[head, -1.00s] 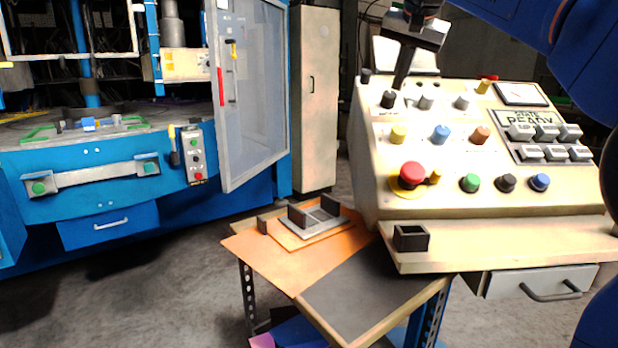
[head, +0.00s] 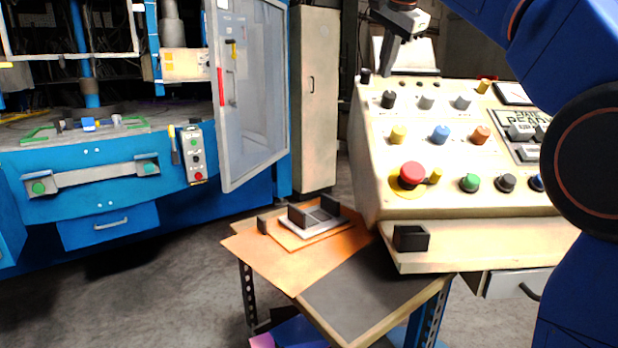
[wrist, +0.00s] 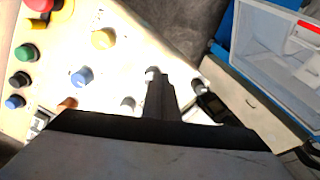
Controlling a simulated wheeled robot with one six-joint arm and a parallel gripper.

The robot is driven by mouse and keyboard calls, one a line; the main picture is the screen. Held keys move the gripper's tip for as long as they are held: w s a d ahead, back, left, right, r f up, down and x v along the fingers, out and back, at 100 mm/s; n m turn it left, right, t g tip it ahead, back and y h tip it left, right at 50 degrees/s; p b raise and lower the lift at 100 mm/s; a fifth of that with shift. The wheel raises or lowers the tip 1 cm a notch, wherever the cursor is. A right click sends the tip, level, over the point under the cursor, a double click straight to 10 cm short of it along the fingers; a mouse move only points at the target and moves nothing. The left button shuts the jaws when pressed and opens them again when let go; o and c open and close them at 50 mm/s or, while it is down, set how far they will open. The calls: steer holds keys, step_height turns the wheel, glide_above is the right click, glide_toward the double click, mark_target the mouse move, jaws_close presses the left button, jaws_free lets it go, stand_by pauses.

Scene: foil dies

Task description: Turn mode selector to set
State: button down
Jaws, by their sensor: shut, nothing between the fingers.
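The sloped cream control panel (head: 450,155) carries several knobs. A black knob (head: 388,99) is at the left of its top knob row, with two grey knobs, (head: 426,102) and (head: 463,102), to its right. The labels are too small to read, so I cannot tell which knob is the mode selector. My gripper (head: 385,72) is shut and empty, pointing down beyond the top row near the panel's upper left edge. In the wrist view its dark fingers (wrist: 158,85) overlap the knob row; whether they touch a knob is unclear.
The panel also holds a red mushroom button (head: 411,174), yellow, blue and orange knobs, and a display reading READY. My arm hides its right side. A small black box (head: 410,238) sits on the front ledge. An orange-topped table (head: 262,255) stands at left.

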steer(key=shift+x, duration=3.5)
steer(key=shift+s+d+f, duration=0.65)
steer(key=shift+s+d, duration=0.1)
steer(key=shift+s, duration=0.15)
steer(key=shift+s+a, duration=0.1)
steer(key=shift+s+a+f, duration=0.1)
steer(key=shift+s+f, duration=0.05)
steer(key=v, duration=0.6)
